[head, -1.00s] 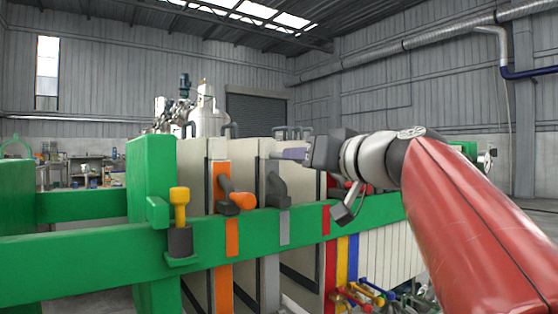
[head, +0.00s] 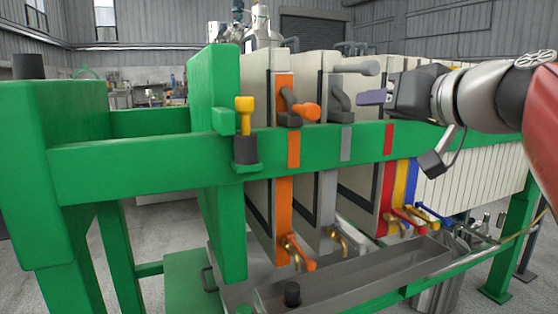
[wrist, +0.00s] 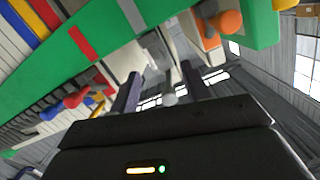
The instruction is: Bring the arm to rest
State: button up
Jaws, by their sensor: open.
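My gripper (head: 372,97) is at the right of the head view, in front of the pale plates and above the green rail. It points left, and its purple-grey finger side shows there. In the wrist view my gripper (wrist: 160,88) has two dark fingers spread apart. In the head view the grey handle (head: 355,68) lies just above and left of the fingers, over a dark grey bracket (head: 340,103).
The green rail (head: 180,150) runs across the front. An orange-knobbed lever (head: 305,112) and a yellow-topped post (head: 245,115) stand left of my gripper. Coloured valve handles (head: 410,218) and a metal trough (head: 350,280) are below. Open floor lies at far left.

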jog(key=s+a+f+g+h, duration=0.1)
jog(key=s+a+f+g, duration=0.1)
jog(key=f, duration=0.6)
jog(key=s+a+f+m+g+h, duration=0.1)
jog(key=s+f+g, duration=0.15)
jog(key=f, duration=0.55)
jog(key=s+a+f+g, duration=0.2)
jog(key=s+f, duration=0.1)
jog(key=f, duration=0.5)
jog(key=s+d+f+g+h+p, duration=0.1)
jog(key=s+f+g+h, duration=0.1)
jog(key=s+f, duration=0.4)
jog(key=s+d+f+g+h, duration=0.15)
jog(key=s+f, duration=0.25)
jog(key=f, duration=0.4)
notch_tip(320, 180, up, 11)
jog(key=p, duration=1.1)
jog(key=shift+w+a+r+p, duration=0.2)
jog(key=shift+w+a+p, duration=0.1)
jog(key=shift+w+a, duration=0.15)
